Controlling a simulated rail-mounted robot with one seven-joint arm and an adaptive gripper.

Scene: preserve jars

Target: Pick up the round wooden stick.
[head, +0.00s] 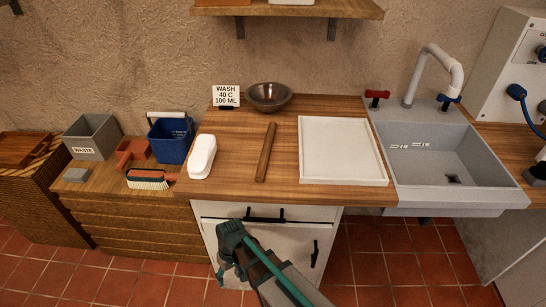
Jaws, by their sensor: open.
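The round wooden stick (266,152) is a plain brown rod lying on the wooden worktop, pointing away from the front edge and slightly tilted in the picture. It lies between a white lidded container and a white tray, apart from both. My gripper (227,268), teal and dark, is in front of the white cabinet, below the worktop's front edge and nearer the camera than the stick. It is open and apart from the stick. Its fingertips are small and partly hidden by its own body.
The white container (202,157) is left of the stick, the white tray (342,151) right. A metal bowl (269,96) and sign (226,95) stand behind. A sink (446,160) is at right; a blue bucket (170,141) and brush (149,179) are left. A shelf (330,10) hangs above.

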